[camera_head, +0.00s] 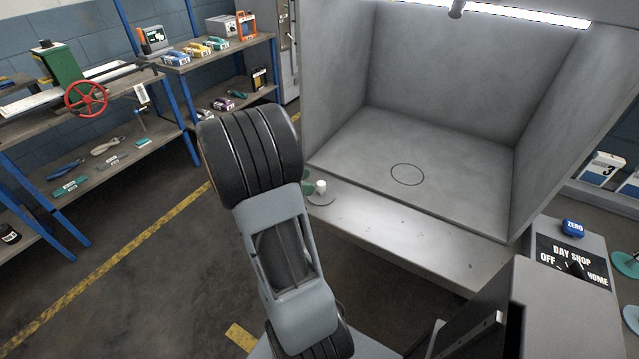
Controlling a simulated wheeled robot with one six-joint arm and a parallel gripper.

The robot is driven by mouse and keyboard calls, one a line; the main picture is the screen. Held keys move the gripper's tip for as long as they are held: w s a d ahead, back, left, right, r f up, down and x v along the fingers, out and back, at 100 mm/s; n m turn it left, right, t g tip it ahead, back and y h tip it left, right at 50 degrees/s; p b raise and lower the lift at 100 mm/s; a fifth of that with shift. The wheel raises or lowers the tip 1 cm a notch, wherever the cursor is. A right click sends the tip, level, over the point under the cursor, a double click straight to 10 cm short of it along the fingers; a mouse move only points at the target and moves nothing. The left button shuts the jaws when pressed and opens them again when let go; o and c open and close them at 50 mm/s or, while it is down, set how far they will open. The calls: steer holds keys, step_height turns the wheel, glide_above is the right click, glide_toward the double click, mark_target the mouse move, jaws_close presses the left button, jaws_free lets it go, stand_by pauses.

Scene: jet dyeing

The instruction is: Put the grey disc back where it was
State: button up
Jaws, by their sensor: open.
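A grey disc (325,202) with a small pale upright knob lies on the front ledge of the grey booth, just right of my arm. Part of the disc is hidden behind my arm. A thin dark circle (407,184) is drawn on the booth floor, and nothing stands inside it. My arm rises from the bottom centre and covers the area left of the booth. My gripper is hidden, so I cannot see its fingers or where they are relative to the disc.
The booth (460,160) has side walls and a bright lamp at the top. A green thing (307,184) shows partly beside my arm. At right are a DAY/SHOP/HOME switch panel (566,252), a blue ZERO button (573,227) and coloured discs (632,318). Shelves stand left.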

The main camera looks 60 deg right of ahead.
steer(key=v, duration=0.5)
steer(key=a+m+t+y, duration=0.9)
steer(key=a+t, duration=0.4)
steer(key=a, duration=1.4)
steer(key=shift+a+r+y, duration=0.15)
steer(key=shift+r+y, duration=0.05)
steer(key=shift+y, duration=0.2)
step_height(320, 180, up, 4)
steer(key=p, duration=0.3)
steer(key=shift+f, duration=0.2)
steer(key=shift+c, duration=0.8)
